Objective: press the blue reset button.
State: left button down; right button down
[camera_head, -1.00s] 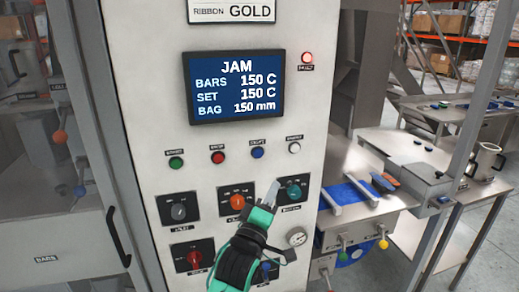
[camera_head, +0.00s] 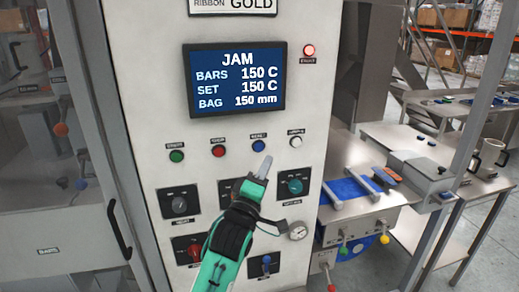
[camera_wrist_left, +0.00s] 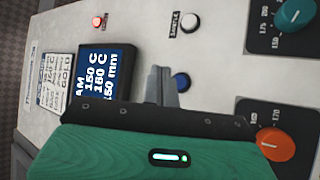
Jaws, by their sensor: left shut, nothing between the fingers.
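The blue reset button (camera_head: 258,146) sits on the grey panel in a row with green, red and white buttons. It also shows in the left wrist view (camera_wrist_left: 181,82), just beside the fingers. My left gripper (camera_head: 264,165) is shut and empty, its fingertips just below the blue button in the head view. In the left wrist view the gripper (camera_wrist_left: 160,78) partly covers the button's edge; I cannot tell whether it touches. My right gripper is not in view.
Near it are the red button (camera_head: 218,151), the white button (camera_head: 296,142) and the teal knob (camera_head: 295,186). The orange knob (camera_wrist_left: 273,145) is close to my gripper. A display (camera_head: 235,80) reading JAM is above. A gauge (camera_head: 298,230) is lower right.

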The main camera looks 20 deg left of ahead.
aim_at(259, 147)
pick_arm(q)
jog(key=w+a, duration=0.1)
jog(key=w, duration=0.1)
jog(key=w+a, duration=0.1)
jog(key=w, duration=0.1)
jog(key=shift+a, duration=0.4)
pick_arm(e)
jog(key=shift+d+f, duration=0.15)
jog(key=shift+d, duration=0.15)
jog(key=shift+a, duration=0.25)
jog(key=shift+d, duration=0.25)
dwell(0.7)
pick_arm(q)
jog(key=shift+w, duration=0.1)
jog(key=shift+w+a, duration=0.2)
jog(key=shift+w, duration=0.05)
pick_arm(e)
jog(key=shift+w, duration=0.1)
